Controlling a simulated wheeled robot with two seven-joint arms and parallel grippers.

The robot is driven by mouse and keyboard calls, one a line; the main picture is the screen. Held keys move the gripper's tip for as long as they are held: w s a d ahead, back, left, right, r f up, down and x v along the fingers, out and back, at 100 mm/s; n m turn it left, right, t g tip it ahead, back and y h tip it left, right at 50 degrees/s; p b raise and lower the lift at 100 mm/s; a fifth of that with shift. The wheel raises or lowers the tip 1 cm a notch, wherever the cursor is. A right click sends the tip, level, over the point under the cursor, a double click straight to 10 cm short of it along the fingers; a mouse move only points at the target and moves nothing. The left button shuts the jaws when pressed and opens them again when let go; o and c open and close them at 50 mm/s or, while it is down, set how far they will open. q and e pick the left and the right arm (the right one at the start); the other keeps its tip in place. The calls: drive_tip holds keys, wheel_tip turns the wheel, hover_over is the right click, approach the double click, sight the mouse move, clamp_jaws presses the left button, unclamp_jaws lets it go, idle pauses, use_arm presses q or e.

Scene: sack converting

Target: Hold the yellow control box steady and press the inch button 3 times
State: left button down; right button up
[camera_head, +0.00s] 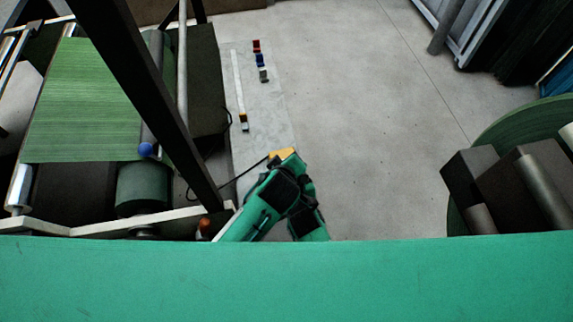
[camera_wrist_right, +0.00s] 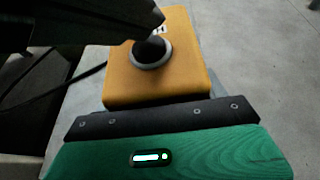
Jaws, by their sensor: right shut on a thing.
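The yellow control box (camera_wrist_right: 165,75) fills the middle of the right wrist view. On its face is a dark round button (camera_wrist_right: 150,50) with a pale ring, and a small white label partly shows behind it. In the head view only the top of the yellow box (camera_head: 283,154) shows beyond my grippers. My right gripper (camera_wrist_right: 158,115) is shut on the near edge of the box. My left gripper (camera_wrist_right: 152,20) comes in from the upper left, its dark tip over or just beside the button; contact is unclear. Whether its jaws are shut is hidden.
A dark cable (camera_head: 240,175) runs from the box leftward to the machine. A roller machine with a green web (camera_head: 75,95) stands at left, behind a dark slanted post (camera_head: 140,90). Small coloured blocks (camera_head: 259,60) lie on a pale strip.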

use_arm(q)
drive_tip(key=shift+s+d+f, duration=0.1)
drive_tip(key=shift+s+f, duration=0.35)
drive_tip(key=shift+f, duration=0.25)
drive_tip(key=shift+d+r, duration=0.15)
drive_tip(key=shift+r, duration=0.65)
drive_tip(key=shift+d+r, duration=0.1)
drive_tip(key=shift+r, duration=0.4)
drive_tip(key=shift+w+a+r, duration=0.1)
drive_tip(key=shift+a+r, duration=0.05)
drive_tip(key=shift+r, duration=0.95)
drive_tip(key=shift+w+a+r, duration=0.1)
drive_tip(key=shift+r, duration=1)
